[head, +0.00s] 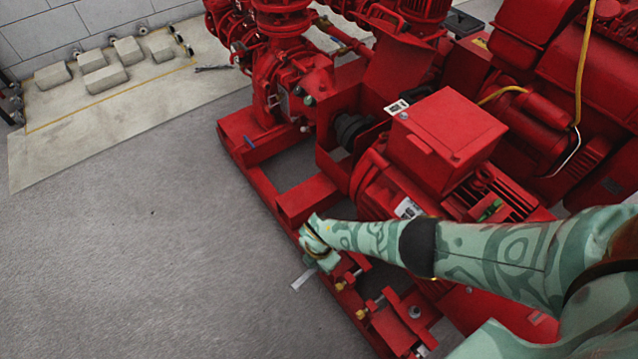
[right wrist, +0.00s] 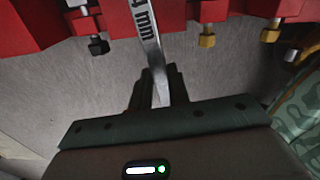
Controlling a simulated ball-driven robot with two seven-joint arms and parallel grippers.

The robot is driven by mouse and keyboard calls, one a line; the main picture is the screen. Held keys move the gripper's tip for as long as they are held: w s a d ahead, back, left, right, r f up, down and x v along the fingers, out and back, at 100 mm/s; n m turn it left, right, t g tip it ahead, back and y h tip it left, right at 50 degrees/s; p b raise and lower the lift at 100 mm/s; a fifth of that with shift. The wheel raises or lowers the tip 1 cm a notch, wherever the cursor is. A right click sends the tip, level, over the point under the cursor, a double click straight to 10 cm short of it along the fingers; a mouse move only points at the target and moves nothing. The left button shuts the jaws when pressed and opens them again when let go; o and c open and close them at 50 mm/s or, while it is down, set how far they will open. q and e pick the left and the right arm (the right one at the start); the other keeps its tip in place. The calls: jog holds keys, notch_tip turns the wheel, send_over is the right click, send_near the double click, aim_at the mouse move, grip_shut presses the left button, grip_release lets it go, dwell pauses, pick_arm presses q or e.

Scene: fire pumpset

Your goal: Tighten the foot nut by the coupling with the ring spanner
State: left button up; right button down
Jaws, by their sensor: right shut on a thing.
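My right gripper (head: 322,262) is at the near edge of the red base frame, below the motor. It is shut on the spanner; in the right wrist view the fingers (right wrist: 157,78) close around its grey shank (right wrist: 147,32), marked "mm". The shank runs up out of that view, so the ring end is not seen there. In the head view a pale end of the spanner (head: 302,280) sticks out over the floor. The black coupling (head: 352,130) sits between pump and motor. I cannot tell which foot nut is meant; my arm hides part of the motor foot.
Brass-coloured bolts (head: 361,313) and a grey nut (head: 414,311) line the frame's near side. In the right wrist view, a dark bolt (right wrist: 98,46) and a brass bolt (right wrist: 207,38) flank the spanner. The grey floor (head: 150,230) at left is clear.

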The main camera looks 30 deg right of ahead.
jog(key=shift+f+b, duration=0.7)
jog(key=shift+f, duration=0.4)
